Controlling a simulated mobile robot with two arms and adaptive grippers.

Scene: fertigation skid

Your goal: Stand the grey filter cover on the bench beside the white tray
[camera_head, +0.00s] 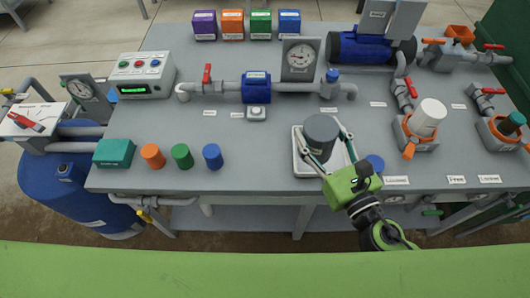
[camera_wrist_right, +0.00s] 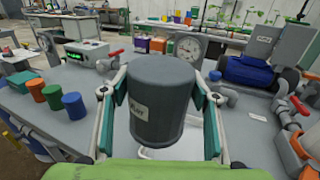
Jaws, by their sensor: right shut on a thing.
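The grey filter cover (camera_head: 321,137) is a dark grey cylinder with a pale label. It also shows large in the middle of the right wrist view (camera_wrist_right: 160,100). My right gripper (camera_head: 326,148) is shut on it, one finger on each side, and holds it upright over the white tray (camera_head: 305,169). I cannot tell whether its bottom edge touches the tray. In the right wrist view, part of the white tray (camera_wrist_right: 160,153) shows below the cover. The grey bench (camera_head: 255,135) carries the tray near its front edge. My left gripper is not in view.
Orange (camera_head: 152,156), green (camera_head: 182,156) and blue (camera_head: 213,157) cylinders stand left of the tray. A blue round thing (camera_head: 375,163) sits right of it, close to my gripper. Pipework with a gauge (camera_head: 300,59) runs behind. Bare bench lies between the blue cylinder and the tray.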

